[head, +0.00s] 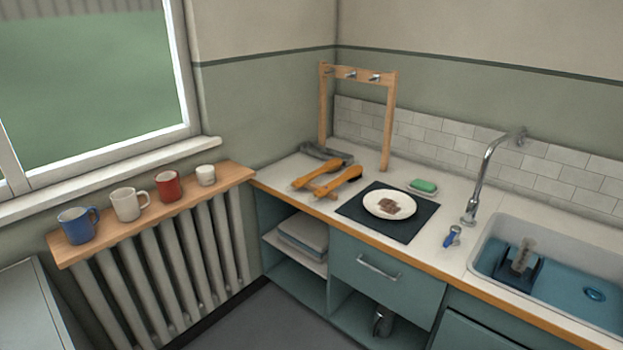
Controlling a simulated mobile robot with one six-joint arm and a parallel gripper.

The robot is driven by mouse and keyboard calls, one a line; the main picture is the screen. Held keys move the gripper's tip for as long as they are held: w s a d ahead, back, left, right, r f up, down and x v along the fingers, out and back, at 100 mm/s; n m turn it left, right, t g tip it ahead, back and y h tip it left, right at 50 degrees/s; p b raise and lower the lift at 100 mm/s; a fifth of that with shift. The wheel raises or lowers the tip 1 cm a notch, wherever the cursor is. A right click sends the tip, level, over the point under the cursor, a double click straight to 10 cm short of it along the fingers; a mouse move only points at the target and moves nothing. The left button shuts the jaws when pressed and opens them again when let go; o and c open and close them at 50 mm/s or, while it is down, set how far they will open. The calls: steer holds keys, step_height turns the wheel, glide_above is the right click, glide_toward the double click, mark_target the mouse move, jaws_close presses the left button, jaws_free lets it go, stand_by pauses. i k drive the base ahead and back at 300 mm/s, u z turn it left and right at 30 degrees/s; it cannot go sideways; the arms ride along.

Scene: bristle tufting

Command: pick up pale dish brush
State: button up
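No brush in the head view is clearly pale. A greyish-brown, brush-like thing (523,254) stands upright in a dark holder (518,272) in the sink; it is too small to tell whether it is the pale dish brush. Two orange-brown brush-like things with dark ends (309,178) (334,185) lie side by side on the counter, left of the plate. A grey item (322,152) lies behind them, its form unclear. My gripper is not in view.
A wooden rack with hooks (388,128) stands at the counter's back. A white plate with brown residue (378,205) sits on a dark mat (410,232). A green sponge (424,186), blue item (453,236), tap (482,180) and sink (483,242) are rightward. Mugs (128,204) line a left shelf.

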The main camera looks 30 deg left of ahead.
mark_target(335, 165)
steer(key=u, duration=4.4)
steer(key=i, duration=0.05)
steer(key=z, duration=3.3)
